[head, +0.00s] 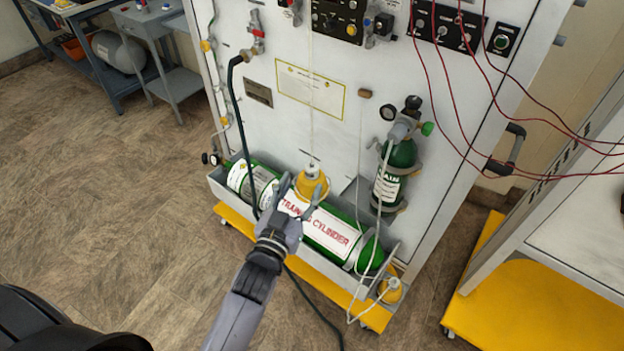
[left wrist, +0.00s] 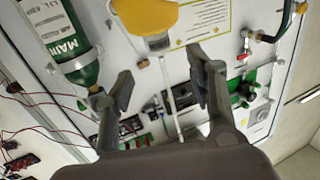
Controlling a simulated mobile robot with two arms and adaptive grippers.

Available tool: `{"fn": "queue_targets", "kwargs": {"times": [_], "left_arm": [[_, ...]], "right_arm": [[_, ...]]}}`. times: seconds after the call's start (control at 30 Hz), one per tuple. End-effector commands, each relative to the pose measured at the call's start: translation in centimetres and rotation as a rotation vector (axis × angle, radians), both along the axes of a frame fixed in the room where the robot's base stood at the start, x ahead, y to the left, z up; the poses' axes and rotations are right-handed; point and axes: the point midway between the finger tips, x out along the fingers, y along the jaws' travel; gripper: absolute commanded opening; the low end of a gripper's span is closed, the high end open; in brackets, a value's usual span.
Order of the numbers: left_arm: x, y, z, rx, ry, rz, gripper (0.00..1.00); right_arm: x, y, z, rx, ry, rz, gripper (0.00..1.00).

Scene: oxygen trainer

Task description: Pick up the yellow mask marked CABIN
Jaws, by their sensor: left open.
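A yellow mask (head: 311,186) hangs on a pale line in front of the white panel, above the green cylinder; no CABIN marking is readable on it. It also shows in the left wrist view as a yellow cup (left wrist: 150,14), cut by the top edge. My left gripper (head: 301,196) is open and empty, its fingers reaching up at the mask in the head view. In the left wrist view the open fingers (left wrist: 162,72) point towards the mask, with a gap between. A second yellow mask (head: 391,290) hangs lower right; its marking is unreadable. My right gripper is out of view.
A green cylinder (head: 332,238) labelled TRAINING CYLINDER lies in a tray below. A smaller upright green cylinder (head: 397,172) is mounted on the panel (head: 350,130). A dark hose (head: 236,110) and red wires (head: 520,95) hang nearby. Open floor (head: 110,200) lies left.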

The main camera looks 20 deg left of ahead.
Motion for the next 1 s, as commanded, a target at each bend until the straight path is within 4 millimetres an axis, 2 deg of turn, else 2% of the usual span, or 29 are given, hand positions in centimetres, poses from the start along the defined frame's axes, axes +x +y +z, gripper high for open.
{"fn": "queue_targets", "kwargs": {"times": [0.1, 0.37, 0.63, 0.77, 1.0], "left_arm": [[2.0, -0.1, 0.2, -0.001, -0.001, 0.0, 0.5], [3.8, -0.1, 0.1, -0.002, 0.0, 0.0, 0.5], [7.5, -0.2, -0.1, -0.002, -0.001, 0.001, 0.5], [8.2, -0.3, -0.2, -0.001, 0.0, 0.0, 0.5], [8.2, -0.3, -0.3, -0.001, 0.0, 0.0, 0.48]], "right_arm": [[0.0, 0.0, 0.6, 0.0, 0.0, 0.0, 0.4], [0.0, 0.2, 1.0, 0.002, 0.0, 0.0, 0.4], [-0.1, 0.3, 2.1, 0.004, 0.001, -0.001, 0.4], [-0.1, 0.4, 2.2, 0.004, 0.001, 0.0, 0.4], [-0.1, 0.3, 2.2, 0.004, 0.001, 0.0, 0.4]]}}
